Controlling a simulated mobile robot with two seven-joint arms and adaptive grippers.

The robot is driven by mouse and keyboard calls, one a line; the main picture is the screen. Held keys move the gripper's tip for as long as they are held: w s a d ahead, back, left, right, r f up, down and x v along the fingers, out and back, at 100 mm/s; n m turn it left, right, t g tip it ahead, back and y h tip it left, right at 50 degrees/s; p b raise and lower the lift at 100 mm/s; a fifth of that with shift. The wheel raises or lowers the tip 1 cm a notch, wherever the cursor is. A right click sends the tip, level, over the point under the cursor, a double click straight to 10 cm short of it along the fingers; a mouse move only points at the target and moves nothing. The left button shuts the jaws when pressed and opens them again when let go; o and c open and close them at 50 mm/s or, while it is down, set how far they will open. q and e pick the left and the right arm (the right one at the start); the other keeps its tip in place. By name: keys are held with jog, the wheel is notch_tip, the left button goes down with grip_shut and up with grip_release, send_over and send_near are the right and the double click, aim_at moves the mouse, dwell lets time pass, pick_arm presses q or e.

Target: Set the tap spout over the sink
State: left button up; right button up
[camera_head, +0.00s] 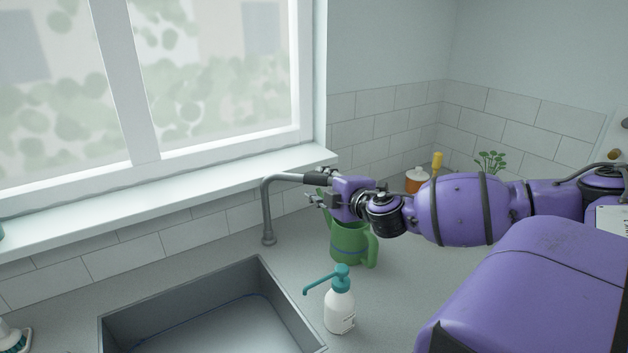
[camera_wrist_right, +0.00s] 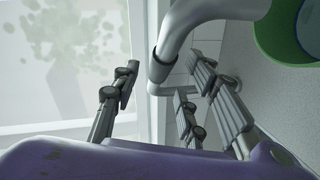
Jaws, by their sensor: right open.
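The grey tap spout (camera_head: 265,200) rises from the counter behind the sink's far right corner. It bends and points right, away from the sink, with a dark sleeve at its outer end. The sink (camera_head: 278,285) is a grey basin at the lower left. My right gripper (camera_head: 320,188) is open at the spout's outer end. In the right wrist view the spout (camera_wrist_right: 183,35) runs in from the top, and its dark-collared part lies between the open fingers (camera_wrist_right: 165,78). I cannot tell whether they touch it. My left gripper is out of view.
A green jug (camera_head: 350,245) stands just below my right gripper. A white soap bottle (camera_head: 340,312) with a teal pump stands beside the sink's right edge. An orange pot (camera_head: 416,181) and a plant (camera_head: 490,160) are behind my arm. The window sill (camera_head: 150,210) runs behind the tap.

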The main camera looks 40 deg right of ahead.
aim_at(318, 181)
jog(key=x, duration=0.3)
jog(key=shift+w, duration=0.15)
jog(key=shift+w+d+f, duration=0.15)
jog(key=shift+w+f, duration=0.05)
jog(key=shift+w, duration=0.4)
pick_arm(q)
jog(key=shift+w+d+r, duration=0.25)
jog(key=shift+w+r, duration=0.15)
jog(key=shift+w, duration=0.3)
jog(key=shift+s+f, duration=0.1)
pick_arm(e)
grip_shut()
